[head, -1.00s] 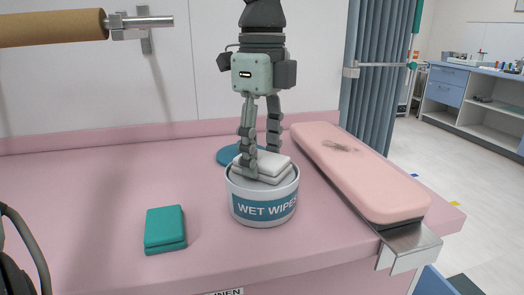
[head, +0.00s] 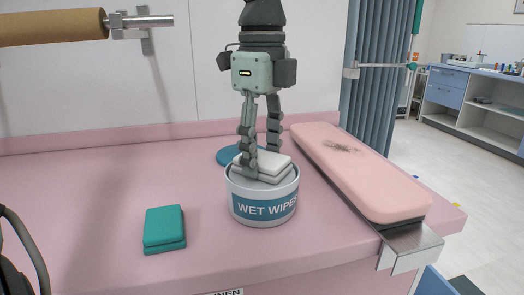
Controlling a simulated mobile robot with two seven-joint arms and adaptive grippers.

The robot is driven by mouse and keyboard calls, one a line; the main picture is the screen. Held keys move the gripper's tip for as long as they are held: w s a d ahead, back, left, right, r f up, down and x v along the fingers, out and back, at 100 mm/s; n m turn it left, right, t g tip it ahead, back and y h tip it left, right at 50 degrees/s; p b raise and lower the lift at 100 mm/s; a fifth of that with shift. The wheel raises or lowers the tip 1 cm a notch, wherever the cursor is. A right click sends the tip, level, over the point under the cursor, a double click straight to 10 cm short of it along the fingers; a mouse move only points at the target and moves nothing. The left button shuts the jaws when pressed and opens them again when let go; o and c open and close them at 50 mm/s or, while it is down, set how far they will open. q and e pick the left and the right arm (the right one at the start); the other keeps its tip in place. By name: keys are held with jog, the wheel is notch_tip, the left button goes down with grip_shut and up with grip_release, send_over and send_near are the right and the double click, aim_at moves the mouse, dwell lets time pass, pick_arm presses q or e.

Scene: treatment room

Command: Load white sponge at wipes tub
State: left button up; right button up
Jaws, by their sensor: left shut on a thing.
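The round wipes tub (head: 262,209), with a blue "WET WIPES" band, stands on the pink surface. The white sponge (head: 272,165) sits at the tub's mouth, its top above the rim. It looks layered, and its lower part is hidden by the tub wall. My left gripper (head: 261,156) points straight down from above and is shut on the white sponge, one finger in front of it and one behind. My right gripper is not in view.
A green sponge-like block (head: 164,230) lies left of the tub. A blue disc (head: 228,156) lies behind the tub, partly hidden. A pink pad (head: 365,174) lies to the right. The pink surface (head: 95,185) is clear at left.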

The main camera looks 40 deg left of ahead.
aim_at(262, 156)
pick_arm(q)
jog(key=shift+f, duration=0.1)
dwell(0.3)
jog(key=shift+r+p, duration=1.45)
jog(key=shift+r, duration=2.15)
jog(key=shift+f, duration=0.15)
